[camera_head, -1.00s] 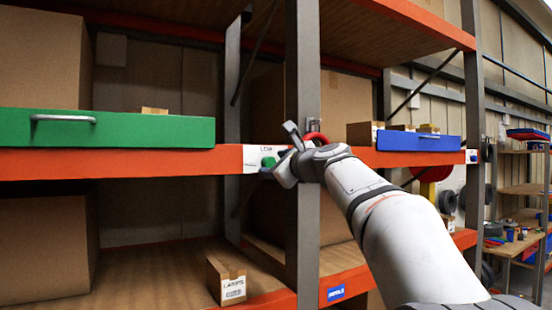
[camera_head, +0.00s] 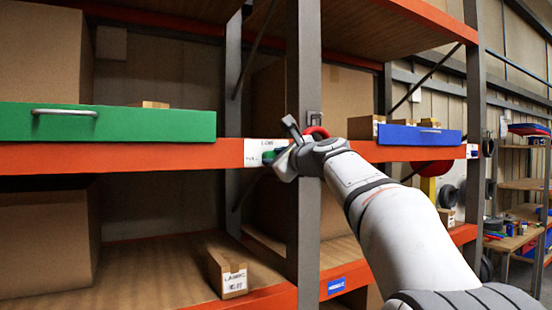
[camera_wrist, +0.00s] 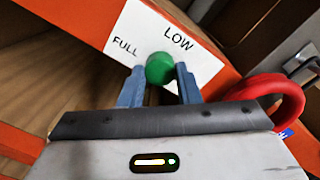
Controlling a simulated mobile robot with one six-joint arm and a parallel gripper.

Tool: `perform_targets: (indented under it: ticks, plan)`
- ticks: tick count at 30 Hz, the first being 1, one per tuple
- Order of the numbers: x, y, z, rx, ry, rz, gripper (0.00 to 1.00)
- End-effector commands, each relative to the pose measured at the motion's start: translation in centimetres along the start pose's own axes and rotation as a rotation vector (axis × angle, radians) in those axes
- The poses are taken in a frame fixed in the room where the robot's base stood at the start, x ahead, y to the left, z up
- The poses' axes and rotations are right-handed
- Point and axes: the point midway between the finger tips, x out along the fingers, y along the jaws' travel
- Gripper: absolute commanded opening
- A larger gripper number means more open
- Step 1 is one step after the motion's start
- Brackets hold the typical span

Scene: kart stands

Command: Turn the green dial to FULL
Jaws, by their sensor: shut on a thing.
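The green dial (camera_wrist: 160,68) sits on a white label plate (camera_wrist: 137,24) marked FULL at the left and LOW at the upper right in the wrist view. My gripper (camera_wrist: 160,84) has one blue finger on each side of the dial and is shut on it. Which mark the dial points to cannot be made out. In the head view the plate (camera_head: 255,146) is on the orange shelf beam, and my gripper (camera_head: 274,158) is at its lower right, largely covering the dial.
A red ring-shaped thing (camera_wrist: 296,94) is close to the right of my gripper. A grey upright (camera_head: 306,230) stands just beside the plate. A green drawer (camera_head: 150,124) is at the left and a blue drawer (camera_head: 420,138) at the right.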

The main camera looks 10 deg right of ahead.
Motion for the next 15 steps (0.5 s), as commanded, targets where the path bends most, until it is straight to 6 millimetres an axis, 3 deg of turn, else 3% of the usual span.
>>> perform_targets:
  ticks: [8, 15]
  plan:
    - [0.05, 0.14, 0.03, -0.063, 0.001, 0.000, 0.07]
    - [0.07, 0.23, -0.06, -0.226, 0.004, 0.002, 0.07]
